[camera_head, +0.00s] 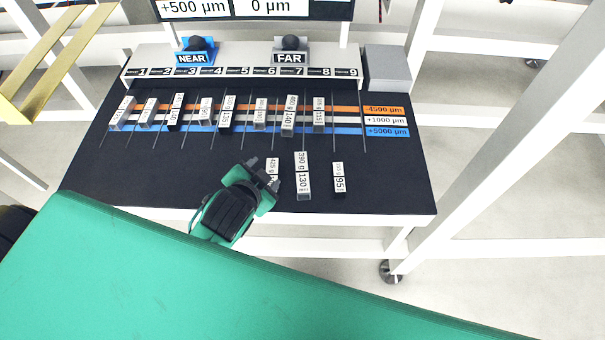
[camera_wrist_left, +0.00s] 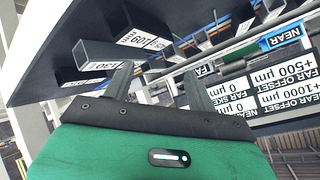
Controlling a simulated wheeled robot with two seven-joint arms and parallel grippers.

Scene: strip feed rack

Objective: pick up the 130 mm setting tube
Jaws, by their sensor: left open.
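The 130 mm setting tube (camera_head: 303,180) is a grey block with a white label reading 390 g and 130. It lies on the front part of the dark rack top in the head view, the middle of three loose tubes. My left gripper (camera_head: 264,174) is open, just left of it and apart from it. The gripper is close to the left loose tube (camera_head: 272,165), whose lower part it hides. My right gripper is not in view.
The loose 95 tube (camera_head: 339,182) lies to the right. Several tubes stand in a row of numbered slots behind, over orange, white and blue stripes (camera_head: 345,120). NEAR (camera_head: 197,50) and FAR (camera_head: 290,52) knobs are at the back.

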